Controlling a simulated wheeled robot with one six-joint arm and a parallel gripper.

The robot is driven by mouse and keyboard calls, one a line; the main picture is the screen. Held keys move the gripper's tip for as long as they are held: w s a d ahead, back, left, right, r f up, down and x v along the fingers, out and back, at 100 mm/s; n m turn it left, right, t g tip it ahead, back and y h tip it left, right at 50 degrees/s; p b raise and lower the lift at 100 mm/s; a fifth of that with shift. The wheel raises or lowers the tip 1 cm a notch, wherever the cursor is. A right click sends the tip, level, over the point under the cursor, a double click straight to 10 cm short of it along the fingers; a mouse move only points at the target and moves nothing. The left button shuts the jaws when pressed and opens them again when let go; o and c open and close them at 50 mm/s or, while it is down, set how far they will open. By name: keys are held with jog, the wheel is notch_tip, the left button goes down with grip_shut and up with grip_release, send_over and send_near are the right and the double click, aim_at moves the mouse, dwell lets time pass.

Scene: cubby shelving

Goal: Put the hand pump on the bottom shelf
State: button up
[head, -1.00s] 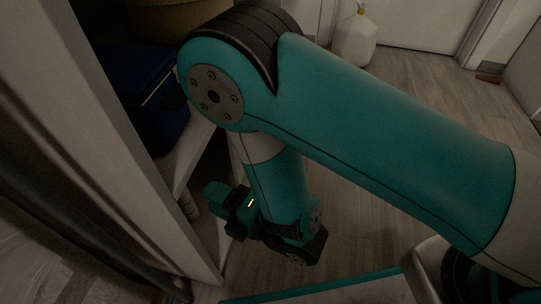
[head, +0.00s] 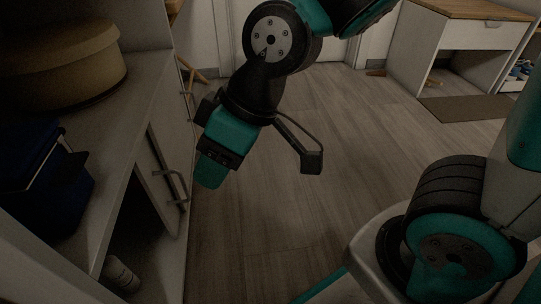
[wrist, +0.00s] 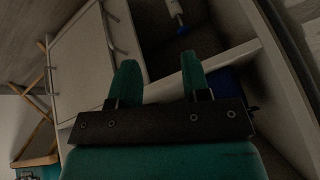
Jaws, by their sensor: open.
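A pale, ribbed cylindrical thing, which looks like the hand pump (head: 121,273), lies inside the lower compartment of the left shelving in the head view. It is partly cut off by the shelf board above. In the wrist view, the pump (wrist: 176,11) shows as a slim white piece with a blue part, beyond the fingertips. My gripper (head: 211,172) hangs in front of the shelving, clear of it. In the wrist view my gripper (wrist: 157,64) has its two teal fingers apart with nothing between them. The bottom shelf (head: 160,272) is the floor of that lower compartment.
A round tan box (head: 65,65) and a dark blue bin (head: 45,185) stand on the shelf above. A cabinet door with a metal handle (head: 172,178) is beyond the opening. A white desk (head: 450,50) stands far right. The middle floor is clear.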

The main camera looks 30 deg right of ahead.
jog(key=s+d+r+m+g+h, duration=0.1)
jog(key=s+d+r+m+g, duration=0.1)
jog(key=s, duration=0.4)
jog(key=d+r, duration=0.1)
jog(key=d, duration=0.1)
jog(key=shift+d, duration=0.4)
